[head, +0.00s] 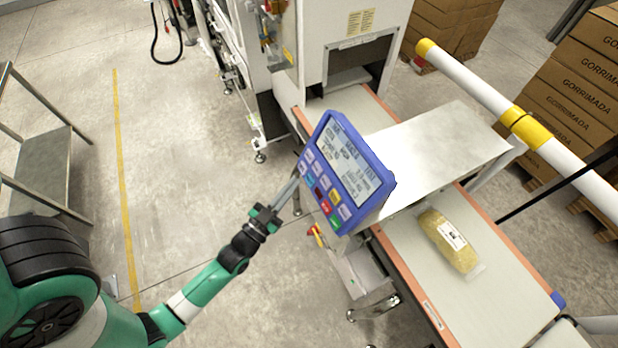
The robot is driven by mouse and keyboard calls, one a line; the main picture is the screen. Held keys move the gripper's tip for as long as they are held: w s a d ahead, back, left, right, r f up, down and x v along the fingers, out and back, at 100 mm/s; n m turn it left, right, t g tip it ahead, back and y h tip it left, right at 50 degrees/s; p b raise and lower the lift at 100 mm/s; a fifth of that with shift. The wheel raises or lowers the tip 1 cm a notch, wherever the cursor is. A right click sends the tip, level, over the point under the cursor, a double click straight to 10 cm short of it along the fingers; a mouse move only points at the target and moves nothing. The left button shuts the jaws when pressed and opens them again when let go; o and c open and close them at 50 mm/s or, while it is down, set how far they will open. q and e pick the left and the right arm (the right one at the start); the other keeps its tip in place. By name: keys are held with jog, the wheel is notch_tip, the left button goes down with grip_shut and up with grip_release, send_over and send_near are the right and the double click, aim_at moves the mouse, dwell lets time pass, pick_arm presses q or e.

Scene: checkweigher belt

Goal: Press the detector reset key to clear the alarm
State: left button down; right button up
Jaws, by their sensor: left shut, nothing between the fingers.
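The blue control panel (345,172) stands beside the conveyor in the middle of the head view. It has a grey screen (347,160) with text too small to read and two rows of coloured keys (325,190) along its lower left side, including red and green ones. I cannot read which key is the detector reset key. My left gripper (296,180) is shut and empty, its fingertips close to the panel's left edge by the keys. Whether it touches the panel cannot be told. My right gripper is not in view.
A yellow packaged product (450,241) lies on the conveyor belt (490,290) at the right. A metal cover (440,145) spans the belt behind the panel. Stacked cartons (575,90) stand at the far right. A steel trolley (40,165) stands at the left, with open floor between.

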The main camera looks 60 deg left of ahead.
pick_arm(q)
jog(key=s, duration=0.1)
jog(key=s+r+p, duration=0.1)
jog(key=s+p, duration=0.1)
jog(key=shift+s+r, duration=0.15)
jog(key=shift+r, duration=0.2)
jog(key=s+r+p, duration=0.1)
jog(key=p, duration=0.1)
jog(key=s+p, duration=0.2)
jog(key=s+r+p, duration=0.1)
jog(key=s+p, duration=0.1)
jog(key=shift+s+r, duration=0.15)
jog(key=shift+r, duration=0.2)
dwell(0.5)
